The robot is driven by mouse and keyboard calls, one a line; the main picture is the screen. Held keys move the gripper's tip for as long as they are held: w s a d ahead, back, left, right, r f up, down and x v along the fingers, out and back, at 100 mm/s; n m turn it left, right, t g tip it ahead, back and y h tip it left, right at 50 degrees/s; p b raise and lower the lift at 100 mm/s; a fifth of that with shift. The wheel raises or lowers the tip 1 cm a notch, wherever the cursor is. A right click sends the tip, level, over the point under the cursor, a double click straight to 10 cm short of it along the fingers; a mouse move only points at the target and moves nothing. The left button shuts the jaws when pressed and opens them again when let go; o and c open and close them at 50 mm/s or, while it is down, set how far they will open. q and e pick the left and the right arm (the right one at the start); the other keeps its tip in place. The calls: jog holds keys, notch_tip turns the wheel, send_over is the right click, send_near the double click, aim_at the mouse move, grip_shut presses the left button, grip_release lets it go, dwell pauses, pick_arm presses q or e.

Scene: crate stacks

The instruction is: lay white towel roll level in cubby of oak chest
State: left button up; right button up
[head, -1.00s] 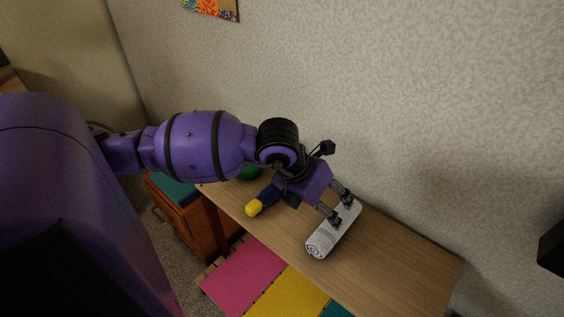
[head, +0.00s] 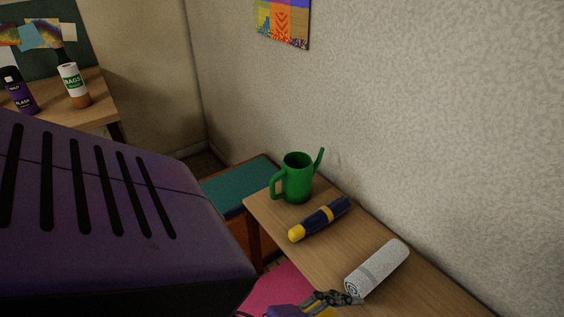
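The white towel roll (head: 378,267) lies on its side on a wooden top (head: 318,252), its spiral end facing the lower left. My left gripper (head: 350,297) is at the bottom edge, just beside the roll's near end. Its dark fingers are partly cut off, and I cannot tell how far apart they are or whether they touch the roll. My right gripper is not in view. No cubby shows, and I cannot identify the oak chest.
A navy and yellow flashlight (head: 320,218) and a green watering can (head: 297,180) stand or lie farther back on the same top. A teal-topped brown box (head: 245,185) is behind. A desk (head: 95,110) with bottles stands far left. The wall borders the right.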

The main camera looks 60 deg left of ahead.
pick_arm(q)
jog(key=s+a+f+n+g+y, duration=0.2)
jog(key=s+a+f+n+y, duration=0.3)
jog(key=s+f+n, duration=0.2)
notch_tip(320, 180, down, 3)
jog(key=shift+s+r+g, duration=0.2)
jog(key=shift+s+g, duration=0.2)
jog(key=shift+s, duration=0.8)
jog(key=shift+o, duration=0.6)
jog(key=s+d+f+n+g+y, duration=0.1)
jog(key=s+f+n+g, duration=0.3)
jog(key=s, duration=0.9)
notch_tip(320, 180, down, 3)
jog(key=shift+d+g, duration=0.15)
jog(key=shift+g, duration=0.25)
jog(key=shift+w, duration=0.15)
